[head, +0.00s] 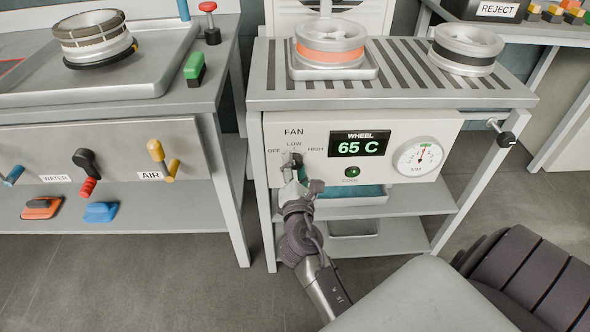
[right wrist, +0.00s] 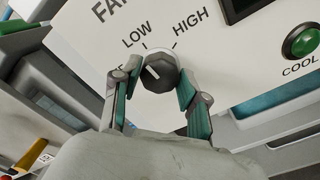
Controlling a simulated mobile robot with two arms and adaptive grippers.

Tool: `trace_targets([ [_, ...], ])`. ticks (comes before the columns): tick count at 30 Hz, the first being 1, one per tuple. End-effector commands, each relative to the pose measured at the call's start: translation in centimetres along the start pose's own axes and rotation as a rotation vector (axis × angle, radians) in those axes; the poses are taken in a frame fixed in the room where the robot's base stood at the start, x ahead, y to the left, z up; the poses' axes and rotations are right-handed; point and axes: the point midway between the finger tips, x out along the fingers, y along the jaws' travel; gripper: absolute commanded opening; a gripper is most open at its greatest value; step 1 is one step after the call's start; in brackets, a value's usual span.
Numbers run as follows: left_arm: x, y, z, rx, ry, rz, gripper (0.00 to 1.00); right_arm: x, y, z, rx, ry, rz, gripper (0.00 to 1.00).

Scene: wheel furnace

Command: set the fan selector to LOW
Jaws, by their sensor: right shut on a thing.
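The fan selector (right wrist: 160,72) is a dark faceted knob on the white panel, under the printed words LOW and HIGH. Its pale pointer line slants to the upper left in the right wrist view, seemingly between the OFF side and LOW; the OFF label is mostly hidden by a finger. My right gripper (right wrist: 158,86) is shut on the knob, one finger on each side. In the head view, the right gripper (head: 293,167) is at the panel below the FAN lettering and hides most of the knob. My left gripper is not in view.
Right of the knob are a display (head: 360,143) reading 65 C, a green COOL button (head: 352,172) and a round gauge (head: 418,157). Wheels sit on the slatted top above.

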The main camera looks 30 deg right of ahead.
Motion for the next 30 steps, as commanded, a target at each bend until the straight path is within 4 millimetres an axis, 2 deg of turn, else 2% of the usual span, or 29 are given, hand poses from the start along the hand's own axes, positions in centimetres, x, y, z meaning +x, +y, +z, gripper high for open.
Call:
trace_targets([
  [9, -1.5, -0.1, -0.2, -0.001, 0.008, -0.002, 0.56, 0.1, 0.1, 0.1, 0.098, -0.002, 0.002, 0.09],
  [23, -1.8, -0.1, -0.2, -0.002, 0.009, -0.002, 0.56, 0.1, 0.1, 0.1, 0.111, -0.002, 0.002, 0.09],
  [24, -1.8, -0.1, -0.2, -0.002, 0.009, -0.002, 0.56, 0.1, 0.1, 0.1, 0.111, -0.002, 0.002, 0.45],
  [28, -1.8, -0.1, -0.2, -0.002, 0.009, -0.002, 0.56, 0.0, 0.1, 0.1, 0.110, -0.002, 0.001, 0.67],
  [30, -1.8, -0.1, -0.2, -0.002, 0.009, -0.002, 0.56, 0.0, 0.0, 0.1, 0.110, -0.001, 0.001, 0.68],
])
